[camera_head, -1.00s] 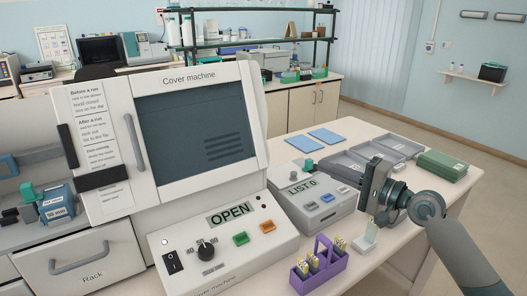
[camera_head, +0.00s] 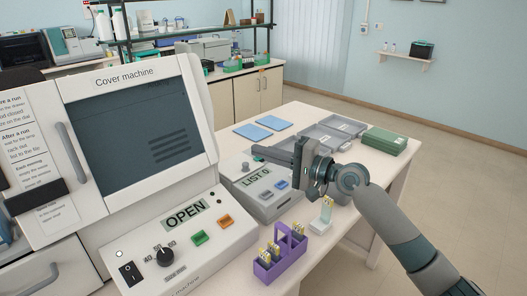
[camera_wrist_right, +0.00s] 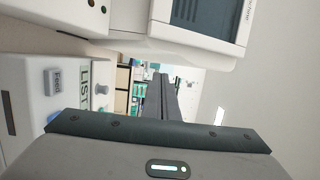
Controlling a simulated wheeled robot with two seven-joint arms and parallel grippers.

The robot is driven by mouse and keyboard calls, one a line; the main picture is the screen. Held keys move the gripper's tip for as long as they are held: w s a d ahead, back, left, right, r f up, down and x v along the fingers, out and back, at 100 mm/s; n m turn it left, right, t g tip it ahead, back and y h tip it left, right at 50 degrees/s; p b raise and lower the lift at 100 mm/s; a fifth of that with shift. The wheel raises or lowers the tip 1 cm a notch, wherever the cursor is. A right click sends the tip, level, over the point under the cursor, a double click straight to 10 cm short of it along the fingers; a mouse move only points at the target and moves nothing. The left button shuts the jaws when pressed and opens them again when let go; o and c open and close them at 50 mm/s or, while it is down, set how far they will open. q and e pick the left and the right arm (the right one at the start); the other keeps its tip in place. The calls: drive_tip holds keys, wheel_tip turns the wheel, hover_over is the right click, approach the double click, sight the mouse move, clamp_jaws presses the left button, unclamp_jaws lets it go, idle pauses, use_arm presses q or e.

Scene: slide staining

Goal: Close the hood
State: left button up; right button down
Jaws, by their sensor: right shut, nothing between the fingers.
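The Cover machine's hood (camera_head: 140,125) is a pale housing with a dark window and a grey upright handle (camera_head: 72,150) on its left side. It stands above the control panel (camera_head: 185,240), whose display (camera_head: 186,214) reads OPEN. My right gripper (camera_head: 262,153) is right of the hood, apart from it, with its fingers pointing left above the LIST device (camera_head: 262,200). It is shut and empty; its closed fingers also show in the right wrist view (camera_wrist_right: 161,95). The hood's dark window shows at the top of that view (camera_wrist_right: 215,18). My left gripper is not in view.
A purple rack (camera_head: 280,258) with several slides and a small pale holder (camera_head: 322,218) stand at the table's front. Grey trays (camera_head: 330,133), a green box (camera_head: 384,141) and blue pads (camera_head: 252,132) lie farther back. Floor is open at right.

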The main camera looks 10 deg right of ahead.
drive_tip(key=w+a+p, duration=0.2)
drive_tip(key=a+p, duration=0.3)
drive_tip(key=a, duration=0.4)
drive_tip(key=shift+w+a, duration=0.15)
drive_tip(key=shift+w, duration=0.15)
drive_tip(key=shift+s+a, duration=0.1)
